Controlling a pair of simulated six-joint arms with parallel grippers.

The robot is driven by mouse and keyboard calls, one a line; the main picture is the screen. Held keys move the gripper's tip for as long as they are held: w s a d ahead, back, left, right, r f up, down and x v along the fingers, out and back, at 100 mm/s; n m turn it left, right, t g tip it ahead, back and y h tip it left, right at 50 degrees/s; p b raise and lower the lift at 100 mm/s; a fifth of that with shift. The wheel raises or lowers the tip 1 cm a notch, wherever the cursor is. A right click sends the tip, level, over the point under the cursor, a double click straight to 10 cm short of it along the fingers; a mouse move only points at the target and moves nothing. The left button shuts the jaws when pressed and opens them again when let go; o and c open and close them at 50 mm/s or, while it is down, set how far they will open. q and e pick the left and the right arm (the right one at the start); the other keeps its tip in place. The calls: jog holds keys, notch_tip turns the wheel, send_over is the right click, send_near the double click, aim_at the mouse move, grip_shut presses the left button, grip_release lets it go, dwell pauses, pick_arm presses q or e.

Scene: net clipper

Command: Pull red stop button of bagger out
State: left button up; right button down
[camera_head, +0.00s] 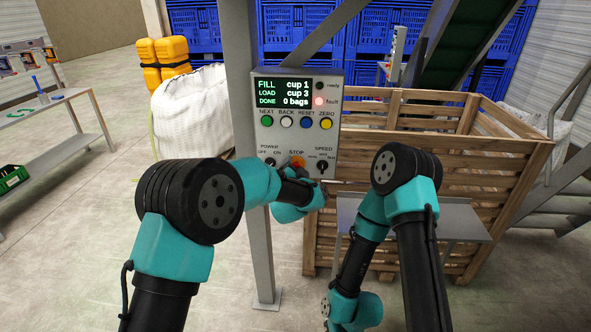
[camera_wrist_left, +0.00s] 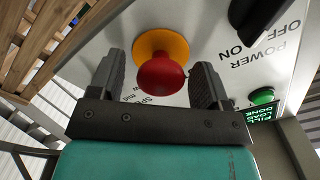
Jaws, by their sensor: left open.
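The red stop button (camera_wrist_left: 160,76) has a round yellow-orange collar (camera_wrist_left: 161,42) on the grey control panel. In the head view its orange collar (camera_head: 297,161) shows under the word STOP; the red part is mostly hidden by my left gripper. My left gripper (camera_wrist_left: 158,85) is open in the left wrist view, with one finger on each side of the red button and visible gaps between. I cannot tell how deep the fingers reach along the button. My right arm hangs low at the right in the head view; its gripper fingers are out of sight.
The panel (camera_head: 262,140) is on a grey post (camera_head: 261,255). A power knob (camera_head: 269,162) and speed knob (camera_head: 322,166) flank the button. The fault light (camera_head: 319,101) glows red. A wooden crate (camera_head: 450,150) and a metal shelf (camera_head: 460,222) stand to the right.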

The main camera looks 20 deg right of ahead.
pick_arm(q)
jog(key=shift+w, duration=0.25)
jog(key=shift+c, duration=0.5)
